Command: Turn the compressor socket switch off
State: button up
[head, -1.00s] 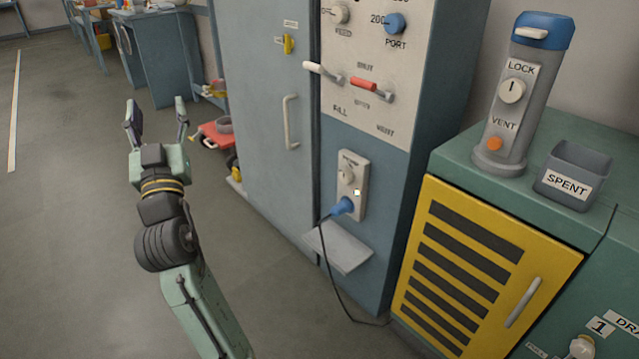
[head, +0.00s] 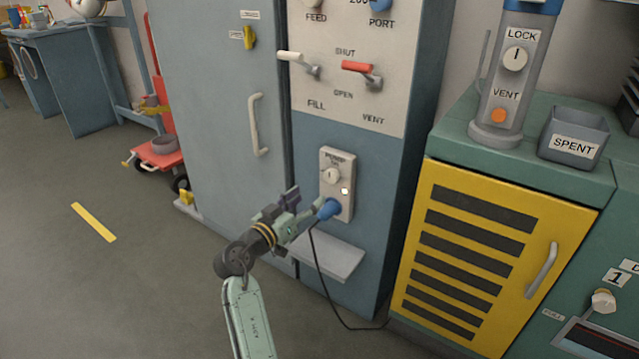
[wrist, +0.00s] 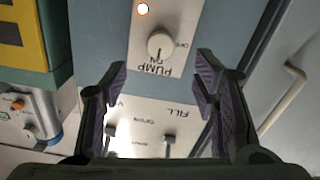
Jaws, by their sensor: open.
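The socket plate (head: 337,200) is a pale upright plate on the blue cabinet front. It carries a round knob switch (head: 331,176), a small lit lamp (head: 344,190) and a blue plug (head: 328,209) with a dark cord. My gripper (head: 303,205) is open and empty, just left of the plate and lower than the knob. In the wrist view its fingers (wrist: 162,68) stand either side of the knob's line, apart from it.
A grey shelf (head: 328,258) juts out below the socket. Above it is a white panel (head: 345,100) with a white lever (head: 298,62) and a red lever (head: 361,70). A door handle (head: 257,125) is at left, a yellow vented cabinet (head: 480,250) at right.

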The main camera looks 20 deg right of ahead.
aim_at(330, 179)
jog(key=x, duration=1)
jog(key=shift+p, duration=0.3)
jog(key=shift+c, duration=0.3)
jog(key=c, duration=1.1)
